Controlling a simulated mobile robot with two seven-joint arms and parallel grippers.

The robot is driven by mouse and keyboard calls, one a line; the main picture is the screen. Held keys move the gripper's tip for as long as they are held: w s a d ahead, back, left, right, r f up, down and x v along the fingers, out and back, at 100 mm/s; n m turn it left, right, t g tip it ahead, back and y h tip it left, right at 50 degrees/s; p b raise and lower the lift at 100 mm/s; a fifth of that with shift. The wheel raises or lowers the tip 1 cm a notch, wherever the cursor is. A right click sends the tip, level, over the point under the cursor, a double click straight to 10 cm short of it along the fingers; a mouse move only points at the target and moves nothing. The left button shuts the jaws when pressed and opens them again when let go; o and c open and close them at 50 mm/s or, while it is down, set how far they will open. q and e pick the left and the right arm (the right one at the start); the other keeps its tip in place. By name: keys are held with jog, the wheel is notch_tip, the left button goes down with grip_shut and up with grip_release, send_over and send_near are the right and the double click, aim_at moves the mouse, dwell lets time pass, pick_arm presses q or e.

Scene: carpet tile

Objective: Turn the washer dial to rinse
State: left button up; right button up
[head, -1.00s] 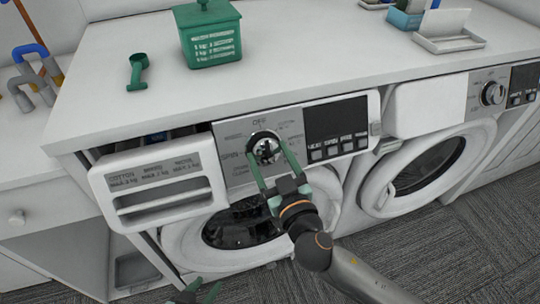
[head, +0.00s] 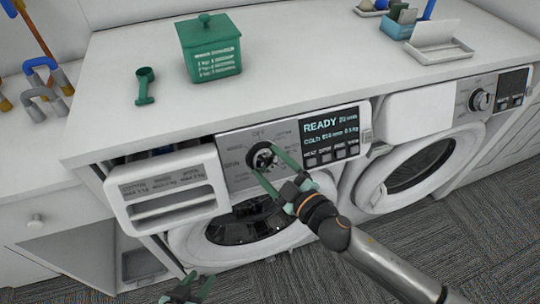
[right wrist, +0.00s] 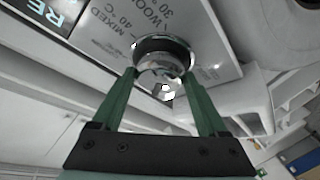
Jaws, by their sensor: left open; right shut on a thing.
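The left washer (head: 235,190) has a round chrome dial (head: 263,152) on its grey panel. The lit display (head: 330,130) beside the dial reads READY with smaller text under it. My right gripper (head: 262,157) has its green fingers closed on the dial's two sides. In the right wrist view the dial (right wrist: 163,58) sits between the fingertips, with MIXED 40 C and WOOL 30 printed by it. The dial's pointer and the label it faces cannot be made out. My left gripper (head: 188,288) is open and empty, low at the bottom edge, away from the washer panel.
A detergent drawer (head: 165,190) stands pulled out left of the dial. A green box (head: 212,50) and green scoop (head: 145,85) lie on the white counter (head: 290,70). A second washer (head: 430,150) stands to the right.

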pick_arm(q)
jog(key=shift+w+d+r+p, duration=0.1)
jog(key=shift+w+r+p, duration=0.1)
jog(key=shift+r+p, duration=1.15)
pick_arm(e)
jog(key=shift+r+n+g+b, duration=0.15)
jog(key=shift+n+g+b, duration=0.25)
jog(key=shift+n, duration=0.8)
pick_arm(q)
jog(key=shift+r, duration=0.25)
pick_arm(e)
jog(key=o, duration=1.3)
jog(key=shift+c, duration=0.2)
pick_arm(q)
jog(key=shift+f+b, duration=0.7)
jog(key=shift+f, duration=0.2)
pick_arm(e)
jog(key=v, duration=1.2)
jog(key=shift+d, duration=0.3)
